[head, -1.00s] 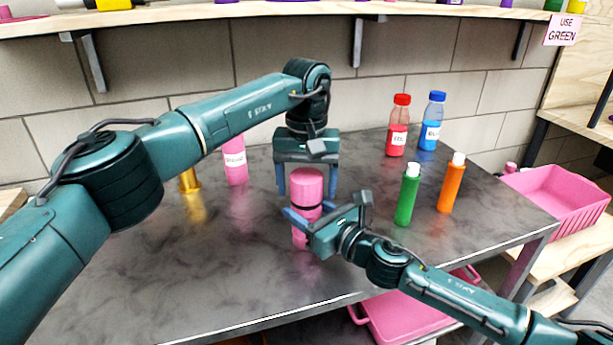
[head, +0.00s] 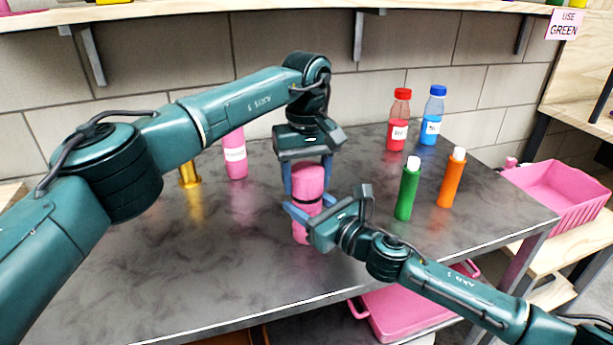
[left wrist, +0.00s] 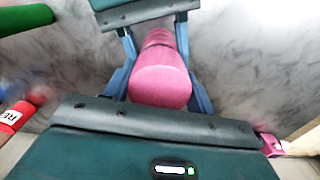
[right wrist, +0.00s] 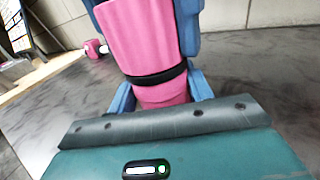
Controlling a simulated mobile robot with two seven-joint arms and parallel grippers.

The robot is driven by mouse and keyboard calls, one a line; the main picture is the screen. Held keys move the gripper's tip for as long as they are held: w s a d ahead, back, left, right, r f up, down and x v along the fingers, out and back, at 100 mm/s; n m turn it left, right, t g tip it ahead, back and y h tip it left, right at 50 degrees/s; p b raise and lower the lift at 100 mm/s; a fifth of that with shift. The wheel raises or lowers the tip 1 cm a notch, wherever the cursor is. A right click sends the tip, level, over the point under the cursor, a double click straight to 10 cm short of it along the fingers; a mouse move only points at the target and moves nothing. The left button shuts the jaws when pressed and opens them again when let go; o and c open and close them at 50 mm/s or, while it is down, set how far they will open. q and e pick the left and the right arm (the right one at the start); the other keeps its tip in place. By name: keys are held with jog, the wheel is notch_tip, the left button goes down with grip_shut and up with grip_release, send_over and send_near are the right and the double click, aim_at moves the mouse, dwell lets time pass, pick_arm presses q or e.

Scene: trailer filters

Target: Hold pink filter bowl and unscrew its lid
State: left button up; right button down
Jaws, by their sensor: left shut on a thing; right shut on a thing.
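The pink filter (head: 308,180) stands upright on the dark table, with a black ring (head: 308,201) around its middle between the lid above and the bowl below. My left gripper (head: 308,187) reaches down from above and is shut on the pink lid; the lid fills the space between its blue fingers in the left wrist view (left wrist: 160,86). My right gripper (head: 300,212) comes from the front right and is shut on the pink bowl (head: 301,231), below the black ring. The right wrist view shows the bowl (right wrist: 163,95) between the blue fingers. The filter's underside is hidden.
Green (head: 407,190) and orange (head: 452,180) bottles stand to the right, with red (head: 397,122) and blue (head: 432,118) bottles behind. A pink bottle (head: 235,155) and a gold cylinder (head: 189,175) stand left. A pink bin (head: 565,205) lies beyond the table's right edge. The front left table is clear.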

pick_arm(q)
jog(key=n, duration=0.8)
jog(key=shift+n, duration=0.4)
jog(key=n, duration=0.6)
jog(key=shift+r, duration=0.1)
jog(key=n, duration=0.6)
jog(key=shift+n, duration=0.4)
jog(key=n, duration=1.2)
jog(key=shift+n, duration=0.4)
jog(key=n, duration=1)
jog(key=shift+n, duration=0.3)
jog(key=n, duration=0.4)
jog(key=shift+n, duration=0.4)
jog(key=shift+r, duration=0.25)
jog(key=shift+r, duration=0.95)
